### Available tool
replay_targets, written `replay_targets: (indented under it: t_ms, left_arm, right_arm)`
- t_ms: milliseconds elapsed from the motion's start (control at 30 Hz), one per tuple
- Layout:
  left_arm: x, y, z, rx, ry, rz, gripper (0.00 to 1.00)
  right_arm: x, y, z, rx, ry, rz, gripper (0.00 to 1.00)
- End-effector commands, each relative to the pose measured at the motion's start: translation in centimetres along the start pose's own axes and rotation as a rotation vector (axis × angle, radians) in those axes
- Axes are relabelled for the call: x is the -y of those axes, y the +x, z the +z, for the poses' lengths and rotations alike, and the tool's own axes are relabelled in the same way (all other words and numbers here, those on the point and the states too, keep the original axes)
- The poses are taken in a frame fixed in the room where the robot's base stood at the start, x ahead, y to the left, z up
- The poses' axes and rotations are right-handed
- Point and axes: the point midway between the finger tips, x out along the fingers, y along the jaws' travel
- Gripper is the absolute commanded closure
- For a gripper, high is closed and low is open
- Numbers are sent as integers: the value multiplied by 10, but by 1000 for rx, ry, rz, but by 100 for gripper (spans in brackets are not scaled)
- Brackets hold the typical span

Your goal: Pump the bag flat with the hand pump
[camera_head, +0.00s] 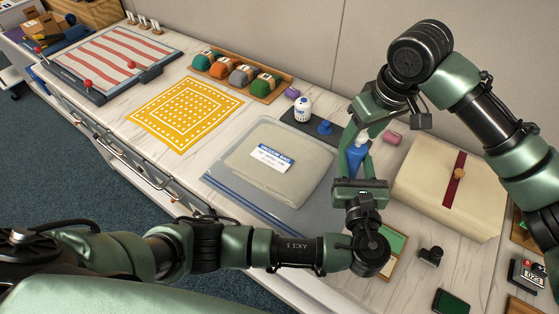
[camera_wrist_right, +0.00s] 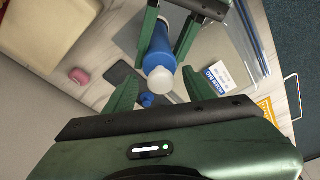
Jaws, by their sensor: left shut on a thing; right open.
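The vacuum bag (camera_head: 240,160) is a pale, puffed-up bag with a clear, blue-edged border and a white-and-blue label. It lies on the counter, and part of it shows in the right wrist view (camera_wrist_right: 208,52). The hand pump (camera_head: 357,158) is a blue cylinder with a white round top (camera_wrist_right: 160,80). My left gripper (camera_head: 356,150) is shut on the pump, just right of the bag. My right gripper (camera_head: 367,128) is open above the pump, its fingers (camera_wrist_right: 162,92) on either side of the white top with gaps visible. The pump's lower end is hidden.
A dark pad (camera_head: 296,117) behind the bag holds a white container (camera_head: 303,109) and a blue piece (camera_head: 324,127). A pink block (camera_head: 391,138) and a cream bundle with a red band (camera_head: 430,185) are at right. A yellow patterned cloth (camera_head: 185,113) lies left.

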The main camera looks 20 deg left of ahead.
Motion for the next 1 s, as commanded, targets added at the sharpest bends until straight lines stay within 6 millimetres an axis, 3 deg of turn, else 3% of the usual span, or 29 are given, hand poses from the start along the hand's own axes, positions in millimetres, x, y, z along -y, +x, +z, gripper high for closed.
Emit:
replay_targets:
  t_ms: [633,1000]
  left_arm:
    - [0,0,-2,-5,3,0,100]
    - [0,0,-2,-4,3,0,100]
  right_arm:
    - [1,-60,-16,-3,-1,-2,45]
    - [0,-67,-17,0,-1,-1,45]
